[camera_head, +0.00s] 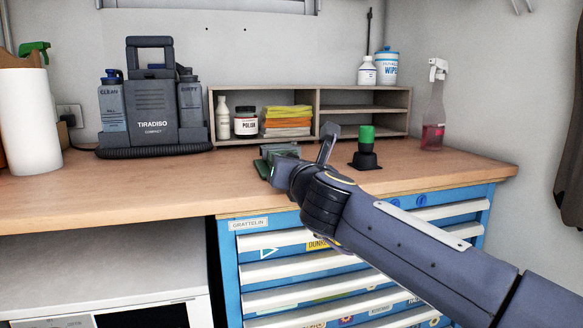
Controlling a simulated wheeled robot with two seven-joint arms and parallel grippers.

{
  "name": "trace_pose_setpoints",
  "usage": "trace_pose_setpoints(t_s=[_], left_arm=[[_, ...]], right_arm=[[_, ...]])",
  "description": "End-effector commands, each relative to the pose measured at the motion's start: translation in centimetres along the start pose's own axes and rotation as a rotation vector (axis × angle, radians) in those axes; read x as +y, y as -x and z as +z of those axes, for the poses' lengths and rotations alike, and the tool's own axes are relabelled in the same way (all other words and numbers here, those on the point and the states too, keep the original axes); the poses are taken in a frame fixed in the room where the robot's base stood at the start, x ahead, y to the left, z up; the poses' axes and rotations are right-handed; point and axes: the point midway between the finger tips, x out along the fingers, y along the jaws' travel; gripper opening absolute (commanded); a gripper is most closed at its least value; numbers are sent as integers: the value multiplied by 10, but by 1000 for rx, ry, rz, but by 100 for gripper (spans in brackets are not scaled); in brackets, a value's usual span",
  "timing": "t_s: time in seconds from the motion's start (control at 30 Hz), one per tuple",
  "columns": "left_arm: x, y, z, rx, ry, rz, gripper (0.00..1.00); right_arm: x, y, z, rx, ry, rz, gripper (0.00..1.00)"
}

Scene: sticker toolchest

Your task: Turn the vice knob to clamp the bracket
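A dark green vice (264,168) sits at the front edge of the wooden workbench (440,165), near its middle. My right arm comes in from the lower right and its wrist covers much of the vice. My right gripper (312,160) is at the vice's right side, with one grey finger standing up. The other finger is hard to make out, so its opening and any contact with the vice knob cannot be told. The knob and the bracket cannot be made out behind my wrist. My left gripper is not in view.
A black object with a green top (366,150) stands right of my gripper. A wooden shelf (400,100) with bottles and cloths stands behind. A Tiradiso machine (152,110) and a paper roll (28,125) are left. Blue drawers (229,260) are below. The bench left of the vice is clear.

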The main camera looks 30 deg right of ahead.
Motion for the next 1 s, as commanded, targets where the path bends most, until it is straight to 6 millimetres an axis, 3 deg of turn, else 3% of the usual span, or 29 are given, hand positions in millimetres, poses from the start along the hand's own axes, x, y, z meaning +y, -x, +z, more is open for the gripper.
trace_pose_setpoints(t_s=[0.47,0.5,0.63,1.0], left_arm=[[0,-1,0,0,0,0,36],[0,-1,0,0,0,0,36],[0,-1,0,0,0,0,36],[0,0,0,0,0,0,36]], right_arm=[[0,0,-2,3,-11,-1,13],[0,0,-2,3,-11,-1,41],[0,0,-1,2,-11,-1,58],[0,7,0,0,-11,1,58]])
